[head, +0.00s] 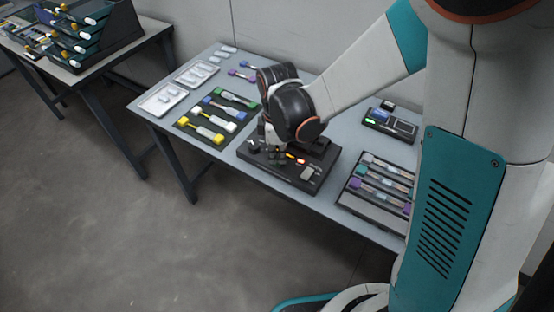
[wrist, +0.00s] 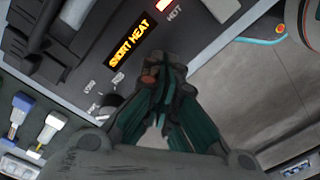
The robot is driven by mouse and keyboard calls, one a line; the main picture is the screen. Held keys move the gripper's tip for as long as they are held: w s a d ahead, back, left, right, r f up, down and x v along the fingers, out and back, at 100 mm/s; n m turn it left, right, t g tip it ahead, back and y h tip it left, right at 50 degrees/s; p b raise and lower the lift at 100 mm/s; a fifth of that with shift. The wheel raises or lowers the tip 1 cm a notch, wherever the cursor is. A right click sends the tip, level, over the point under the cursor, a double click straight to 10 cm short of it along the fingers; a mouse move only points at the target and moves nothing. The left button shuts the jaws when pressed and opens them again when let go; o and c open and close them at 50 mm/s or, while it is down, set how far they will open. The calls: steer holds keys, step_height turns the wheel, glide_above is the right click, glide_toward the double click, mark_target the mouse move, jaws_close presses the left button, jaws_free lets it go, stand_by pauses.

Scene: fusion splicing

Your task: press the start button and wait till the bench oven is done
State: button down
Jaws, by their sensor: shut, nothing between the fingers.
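The bench oven is a black box (head: 308,178) on the grey table, below my arm in the head view. In the wrist view its top panel (wrist: 88,28) has a lit amber display (wrist: 130,38) that appears to read "SHORT HEAT". A lit red indicator (wrist: 167,6) beside it is marked "HOT". My gripper (wrist: 163,68) is shut and empty, its fingertips over the panel's edge near the display. A small orange-brown round part (wrist: 150,75) shows by the fingertips; I cannot tell whether it is the start button or whether they touch it.
A black mat with yellow, blue and green-ended holders (head: 188,136) lies left of the oven. White trays (head: 163,100) are farther left. A rack of coloured holders (head: 352,202) and a small device with a green light (head: 391,122) are on the right. Another table stands far left.

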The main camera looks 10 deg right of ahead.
mark_target(277, 161)
steer(key=shift+r+p, duration=1.8)
steer(key=shift+r, duration=0.95)
